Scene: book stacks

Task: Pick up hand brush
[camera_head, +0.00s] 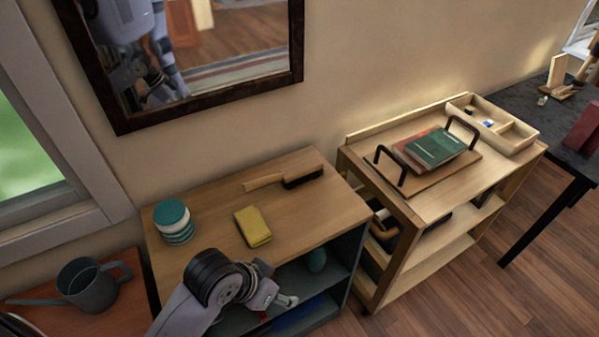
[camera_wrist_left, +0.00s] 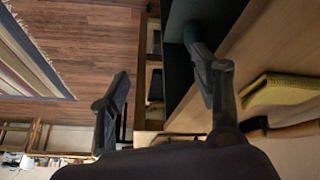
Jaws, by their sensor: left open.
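The hand brush (camera_head: 264,182) has a pale wooden handle and dark bristles. It lies on the light wood top of a low cabinet (camera_head: 205,195), near the wall. In the left wrist view a brown wooden handle (camera_wrist_left: 290,131), seemingly the brush's, shows at the right edge. My left gripper (camera_head: 284,299) is in front of the cabinet's front edge, apart from the brush. In the left wrist view its two fingers (camera_wrist_left: 165,88) are spread with nothing between them. My right gripper is not in view.
A folded yellow cloth (camera_head: 253,227) lies between my left arm and the brush. A teal and white round container (camera_head: 174,221) stands at the cabinet's left. A wooden cart (camera_head: 425,201) with a tray and books stands to the right. A grey watering can (camera_head: 90,287) is at left.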

